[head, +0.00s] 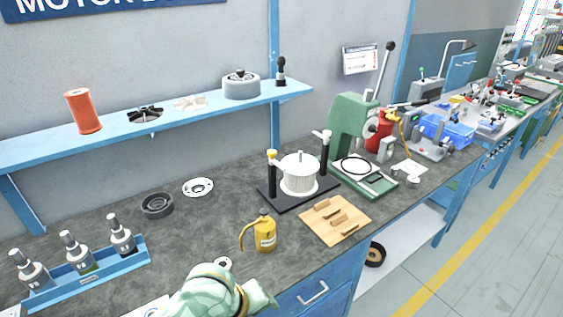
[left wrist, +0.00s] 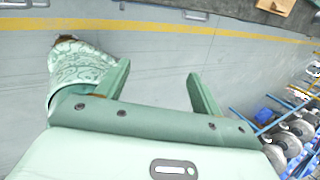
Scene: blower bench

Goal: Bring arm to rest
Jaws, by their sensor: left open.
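My left gripper (left wrist: 160,70) is open and empty in the left wrist view. Its two green fingers stand apart over the grey floor, with nothing between them. A pale green part of my own arm shows at the bottom of the head view, by the front edge of the workbench (head: 120,203). The fingers cannot be made out there. My right gripper is not in view.
The bench holds a blue rack (head: 88,285) of bottles, a yellow oil can (head: 265,233), a wooden board (head: 333,222), a white-wound part (head: 299,176) on a black stand and a green press (head: 350,125). Floor (left wrist: 240,60) below the gripper is clear; blue racking (left wrist: 285,125) stands right.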

